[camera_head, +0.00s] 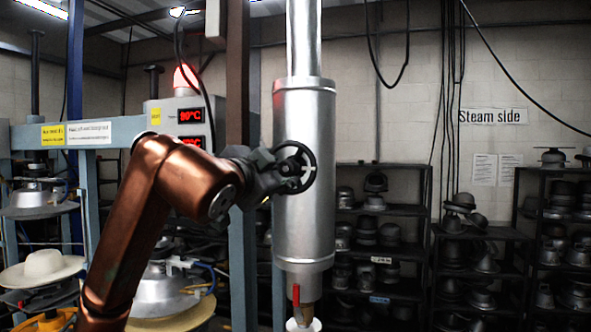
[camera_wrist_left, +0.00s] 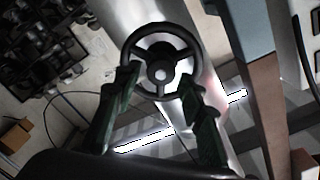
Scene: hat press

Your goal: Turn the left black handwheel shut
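The black handwheel (camera_head: 304,154) sits on the front of the silver vertical cylinder (camera_head: 306,225) in the head view. In the left wrist view the handwheel (camera_wrist_left: 160,36) shows its round rim, spokes and pale hub. My left gripper (camera_head: 277,172) comes in from the left, right at the wheel. In the wrist view its two dark green fingers (camera_wrist_left: 160,85) stand apart, tips at the left and right of the wheel's near rim, with the hub between them. I cannot tell whether the tips touch the rim. My right gripper is not in view.
A red-handled valve (camera_head: 296,295) is at the cylinder's bottom. A blue press frame with red temperature displays (camera_head: 191,116) stands behind my left arm. A cream hat (camera_head: 43,267) is at the lower left. Shelves of metal hat blocks (camera_head: 378,238) line the back wall.

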